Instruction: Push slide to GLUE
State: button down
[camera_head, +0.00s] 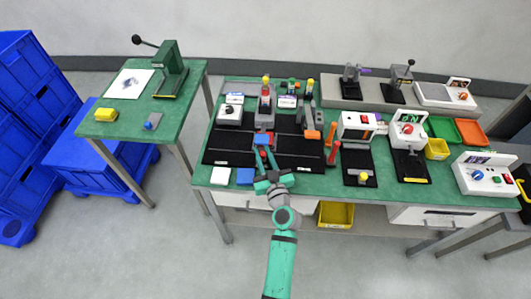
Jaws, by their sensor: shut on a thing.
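A small sliding block (263,139), blue with an orange-red edge, sits on the wide black base plate (225,150) at the front of the green bench. I take it to be the slide. My gripper (265,158) reaches in from the front edge, with its fingers at the near side of this block. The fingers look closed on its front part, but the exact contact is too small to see. No GLUE lettering is readable from here. A grey press-like station with a red part (265,104) stands straight behind the block.
White box units (229,110) stand left of the block, and an orange-handled lever station (310,130) stands right. White and blue pads (244,176) lie at the front edge. More stations, a yellow bin (437,149) and trays fill the right side.

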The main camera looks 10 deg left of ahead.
dwell(0.3)
jog(key=c, duration=1.6)
grip_release()
jog(key=shift+o, duration=0.2)
jog(key=shift+s, duration=0.1)
jog(key=v, duration=1)
jog(key=shift+s+d, duration=0.1)
jog(key=shift+s, duration=0.25)
jog(key=shift+w, duration=0.1)
